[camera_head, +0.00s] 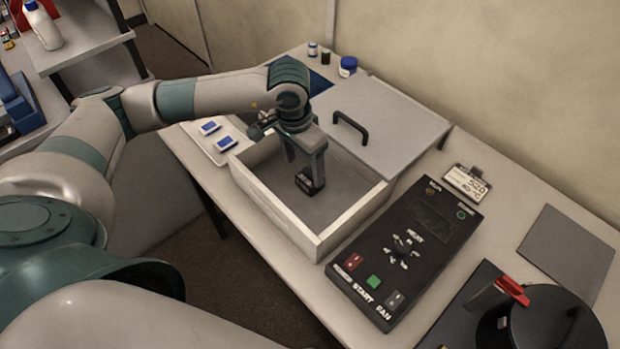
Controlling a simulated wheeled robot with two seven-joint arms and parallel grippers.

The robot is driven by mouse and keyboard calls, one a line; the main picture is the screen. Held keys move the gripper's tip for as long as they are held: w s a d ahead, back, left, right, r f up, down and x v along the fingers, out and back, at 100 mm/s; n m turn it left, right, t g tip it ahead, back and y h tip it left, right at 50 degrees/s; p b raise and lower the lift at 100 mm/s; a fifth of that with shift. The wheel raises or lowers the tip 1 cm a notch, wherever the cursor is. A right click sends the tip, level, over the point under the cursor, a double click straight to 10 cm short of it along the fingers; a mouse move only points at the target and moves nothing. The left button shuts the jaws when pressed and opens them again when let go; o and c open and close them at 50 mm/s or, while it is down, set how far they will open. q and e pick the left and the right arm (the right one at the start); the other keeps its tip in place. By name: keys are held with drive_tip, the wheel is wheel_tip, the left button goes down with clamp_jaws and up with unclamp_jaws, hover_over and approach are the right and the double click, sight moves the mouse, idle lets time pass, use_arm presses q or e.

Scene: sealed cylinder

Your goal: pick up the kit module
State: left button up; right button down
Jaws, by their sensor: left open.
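A small dark block (308,185) with faint light marks shows inside the open light-coloured box (332,238); it looks like the kit module, though I cannot be sure. My left gripper (306,172) reaches down into the box from above, fingers pointing down. Its jaws are open, with the fingertips right at the dark block. Whether they touch it I cannot tell, as the fingers hide part of it. My right gripper is not in view.
A grey lid panel with a black handle (350,124) lies behind the box. A black control panel (408,245) stands right of it. Blue-and-white packs (210,128) lie on a tray at left. A round dark device with a red lever (512,291) is at lower right.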

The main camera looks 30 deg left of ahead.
sight(310, 172)
use_arm(q)
drive_tip(key=f, duration=0.1)
drive_tip(key=f+p, duration=0.1)
drive_tip(key=w+d+f+p, duration=0.1)
drive_tip(key=shift+f, duration=0.1)
drive_tip(key=shift+w+f, duration=0.1)
drive_tip(key=shift+f, duration=0.55)
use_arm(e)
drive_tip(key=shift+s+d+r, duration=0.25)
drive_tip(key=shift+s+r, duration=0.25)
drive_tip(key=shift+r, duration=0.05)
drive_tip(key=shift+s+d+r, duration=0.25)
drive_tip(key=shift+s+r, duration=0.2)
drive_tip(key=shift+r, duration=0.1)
use_arm(q)
drive_tip(key=c, duration=1.2)
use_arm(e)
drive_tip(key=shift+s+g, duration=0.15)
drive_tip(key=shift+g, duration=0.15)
use_arm(q)
drive_tip(key=shift+c, duration=0.2)
drive_tip(key=shift+r, duration=0.15)
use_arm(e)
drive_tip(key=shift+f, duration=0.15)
